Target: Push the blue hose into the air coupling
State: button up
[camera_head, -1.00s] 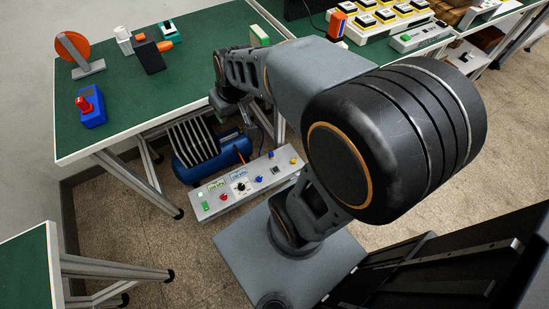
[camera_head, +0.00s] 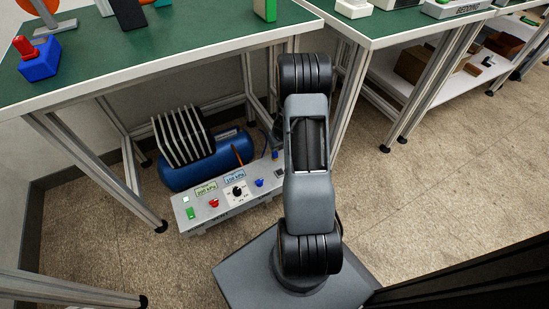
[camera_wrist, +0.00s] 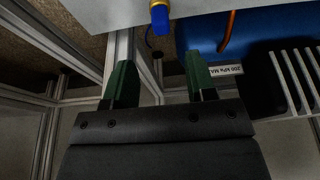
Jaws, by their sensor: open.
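My gripper (camera_wrist: 157,82) is open and empty in the wrist view, its two green fingers wide apart. In the head view it is hidden behind my arm. A blue cylindrical piece with a brass-coloured top (camera_wrist: 159,20) shows just ahead of the fingers, at the panel's edge; it looks like the air coupling or a hose end, I cannot tell which. A thin dark line, perhaps the blue hose (camera_wrist: 149,42), curves below it. In the head view a small blue piece (camera_head: 275,155) sits at the control panel's (camera_head: 250,199) far right end. Nothing touches the fingers.
The blue compressor tank (camera_head: 190,177) with an orange hose (camera_head: 238,154) stands behind the panel; the tank (camera_wrist: 196,34) is right of my fingers in the wrist view. Metal table legs (camera_wrist: 119,52) are close by. The green tabletop (camera_head: 190,50) is overhead. Floor at right is clear.

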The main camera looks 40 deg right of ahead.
aim_at(275, 153)
jog(key=b+x, duration=0.3)
jog(key=x, duration=0.4)
jog(key=shift+b+x, duration=0.9)
jog(key=shift+x, duration=0.1)
grip_shut()
dwell(0.3)
notch_tip(275, 153, up, 8)
jog(key=p, duration=0.6)
jog(key=shift+r, duration=0.1)
